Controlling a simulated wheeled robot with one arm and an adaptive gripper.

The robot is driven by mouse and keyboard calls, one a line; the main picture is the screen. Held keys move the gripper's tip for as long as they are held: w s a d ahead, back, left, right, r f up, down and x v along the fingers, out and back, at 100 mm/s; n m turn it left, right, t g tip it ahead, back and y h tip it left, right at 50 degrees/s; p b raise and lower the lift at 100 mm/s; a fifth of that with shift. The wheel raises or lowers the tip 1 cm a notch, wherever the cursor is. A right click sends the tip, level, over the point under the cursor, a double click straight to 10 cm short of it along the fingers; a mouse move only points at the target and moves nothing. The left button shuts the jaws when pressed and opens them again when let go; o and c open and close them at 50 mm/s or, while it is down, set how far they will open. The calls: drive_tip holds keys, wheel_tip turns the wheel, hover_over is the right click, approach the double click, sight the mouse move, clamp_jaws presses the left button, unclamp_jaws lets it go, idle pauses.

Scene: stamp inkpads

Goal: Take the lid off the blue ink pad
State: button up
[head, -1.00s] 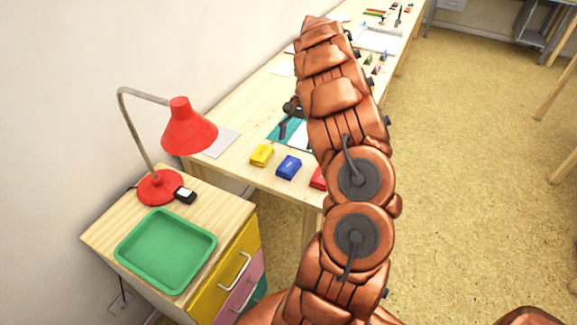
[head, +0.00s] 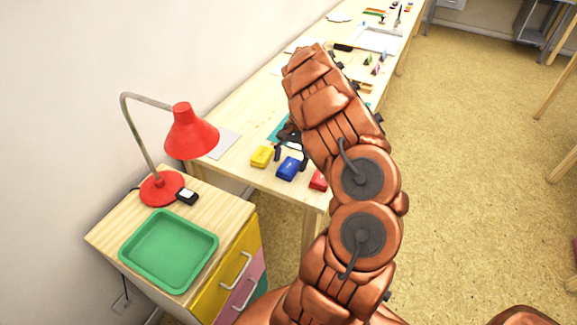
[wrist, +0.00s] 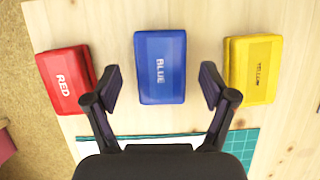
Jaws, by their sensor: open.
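The blue ink pad (head: 290,168) lies on the long wooden table between the yellow and red pads. In the wrist view the blue ink pad (wrist: 161,66) shows from above, with its lid on and the word BLUE on it. My gripper (wrist: 160,82) is open, with its fingers apart on either side of the pad's near part. No contact shows, and I cannot tell the height gap. In the head view my gripper (head: 291,154) is partly hidden by my arm, just behind the blue pad.
The red ink pad (wrist: 66,80) and the yellow ink pad (wrist: 252,69) flank the blue one closely. A green cutting mat (wrist: 240,146) with white paper lies near the gripper's base. A red lamp (head: 190,132) and green tray (head: 168,250) stand on the drawer cabinet.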

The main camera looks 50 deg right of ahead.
drive_tip(key=shift+c, duration=0.2)
drive_tip(key=c, duration=0.9)
drive_tip(key=shift+r, duration=0.1)
